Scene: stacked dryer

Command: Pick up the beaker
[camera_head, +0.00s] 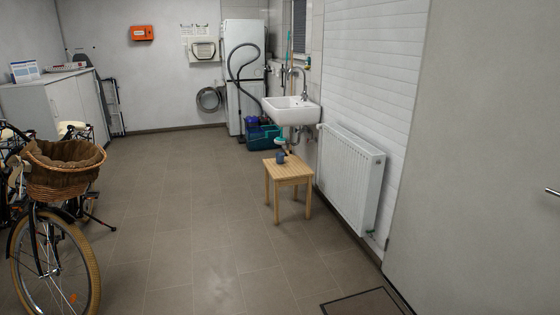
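A small blue-grey cup-like vessel (280,156), which looks like the beaker, stands upright on a wooden stool (290,171). It sits near the back edge of the stool top. The stool stands on the tiled floor in front of the sink, left of the radiator. Neither of my grippers shows in the head view.
A bicycle with a wicker basket (62,168) stands at the left. A white sink (291,110) is behind the stool and a white radiator (349,178) is to its right. A teal bin (262,138) is behind. The tiled floor (190,225) between is clear.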

